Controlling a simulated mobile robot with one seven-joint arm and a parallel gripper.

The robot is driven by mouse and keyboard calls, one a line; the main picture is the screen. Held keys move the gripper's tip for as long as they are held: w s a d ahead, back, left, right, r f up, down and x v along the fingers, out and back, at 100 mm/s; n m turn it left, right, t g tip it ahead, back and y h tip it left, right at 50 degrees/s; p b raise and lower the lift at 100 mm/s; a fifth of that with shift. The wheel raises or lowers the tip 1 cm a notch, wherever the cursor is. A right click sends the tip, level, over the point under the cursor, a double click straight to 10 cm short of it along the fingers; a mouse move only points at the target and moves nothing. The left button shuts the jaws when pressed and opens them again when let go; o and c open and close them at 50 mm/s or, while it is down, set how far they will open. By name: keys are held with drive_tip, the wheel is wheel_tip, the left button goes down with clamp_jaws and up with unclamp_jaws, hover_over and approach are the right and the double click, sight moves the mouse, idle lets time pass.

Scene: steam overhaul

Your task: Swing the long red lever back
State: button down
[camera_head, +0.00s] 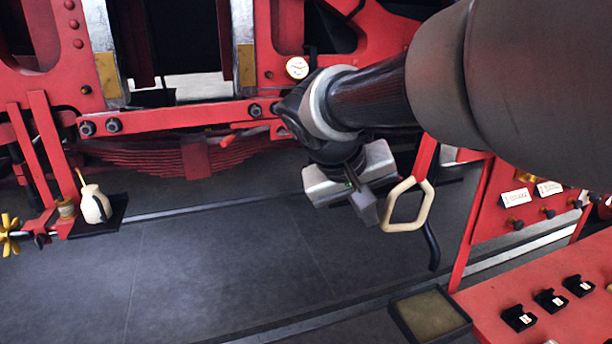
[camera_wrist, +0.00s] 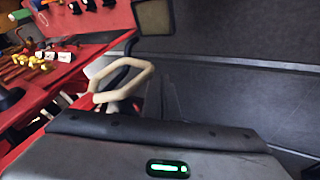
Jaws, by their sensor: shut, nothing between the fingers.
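A red lever bar (camera_head: 425,157) comes down from behind my arm in the head view, with a cream six-sided loop handle (camera_head: 426,211) at its lower end. The loop also shows in the wrist view (camera_wrist: 139,66), just beyond the gripper housing. My gripper (camera_head: 367,210) is shut and empty, just left of the loop in the head view. I cannot tell whether it touches the loop. The lever's upper end is hidden behind my arm.
A red bench (camera_head: 550,300) with small black holders stands at the lower right, beside a labelled red panel (camera_head: 500,215). A dark tray (camera_head: 430,314) lies at its left. A cream oil can (camera_head: 95,205) sits at the far left. The grey floor (camera_head: 220,265) between is clear.

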drive_tip(key=shift+d, duration=0.25)
drive_tip(key=shift+f, duration=0.1)
